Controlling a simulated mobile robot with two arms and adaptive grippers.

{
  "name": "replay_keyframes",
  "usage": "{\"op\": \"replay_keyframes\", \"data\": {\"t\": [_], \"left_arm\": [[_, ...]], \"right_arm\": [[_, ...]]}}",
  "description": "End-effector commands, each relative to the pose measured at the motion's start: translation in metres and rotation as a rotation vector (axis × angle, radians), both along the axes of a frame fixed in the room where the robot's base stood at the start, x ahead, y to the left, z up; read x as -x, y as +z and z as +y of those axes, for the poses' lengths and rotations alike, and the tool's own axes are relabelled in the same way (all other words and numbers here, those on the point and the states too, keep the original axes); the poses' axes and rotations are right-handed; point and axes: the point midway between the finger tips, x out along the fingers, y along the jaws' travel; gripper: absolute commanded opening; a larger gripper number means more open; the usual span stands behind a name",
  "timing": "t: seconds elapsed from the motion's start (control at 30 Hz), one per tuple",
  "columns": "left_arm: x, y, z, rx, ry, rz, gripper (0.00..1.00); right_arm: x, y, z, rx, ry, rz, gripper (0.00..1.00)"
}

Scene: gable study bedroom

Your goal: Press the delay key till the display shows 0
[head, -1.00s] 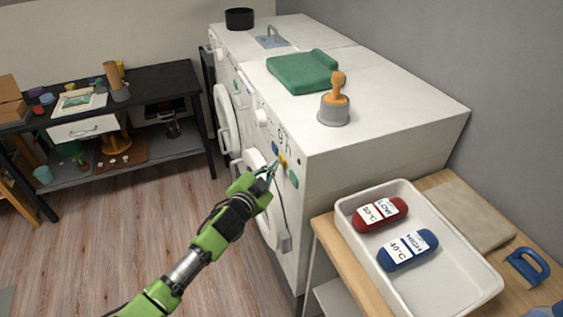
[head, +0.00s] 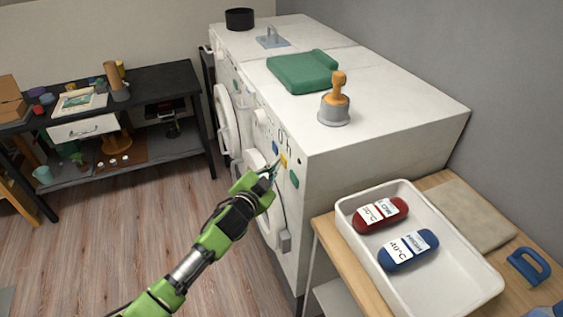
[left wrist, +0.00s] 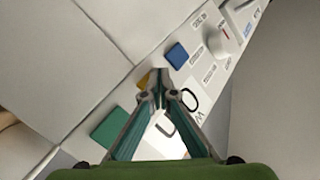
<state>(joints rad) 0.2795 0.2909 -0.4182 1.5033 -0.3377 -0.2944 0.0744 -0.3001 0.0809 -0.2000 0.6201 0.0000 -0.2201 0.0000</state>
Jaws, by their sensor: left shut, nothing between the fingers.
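The white machine's front panel carries a blue key (head: 275,148), a yellow key (head: 283,160) and a green key (head: 294,179). Which is the delay key cannot be read. Dark display characters (head: 285,136) beside the keys look like "0 h", though small. My left gripper (head: 271,170) is shut and empty, its tips just in front of the panel near the yellow key. In the left wrist view the tips (left wrist: 159,97) partly cover the yellow key (left wrist: 143,80), and a rounded, 0-like character (left wrist: 190,98) shows beside them. Contact cannot be told. My right gripper is out of view.
A knob-handled stamp-like object (head: 335,105) and green folded cloth (head: 303,72) lie on the machine top. A white tray (head: 440,292) with red and blue pods stands on a wooden table at right. A black workbench (head: 165,78) stands at left; the floor between is clear.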

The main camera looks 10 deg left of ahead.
Motion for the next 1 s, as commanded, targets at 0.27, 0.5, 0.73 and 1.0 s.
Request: {"op": "replay_keyframes", "data": {"t": [0.27,0.5,0.73,1.0], "left_arm": [[0.0,0.001,-0.001,0.0,-0.001,-0.002,0.0],[0.004,0.002,0.006,0.001,0.0,-0.001,0.0],[0.009,0.001,0.013,0.0,-0.001,0.0,0.0],[0.01,0.001,0.014,0.0,-0.001,-0.001,0.0]], "right_arm": [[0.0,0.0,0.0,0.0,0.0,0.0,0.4],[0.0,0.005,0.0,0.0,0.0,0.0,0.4],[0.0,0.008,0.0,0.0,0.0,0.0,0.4],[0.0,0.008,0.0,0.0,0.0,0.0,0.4]]}}
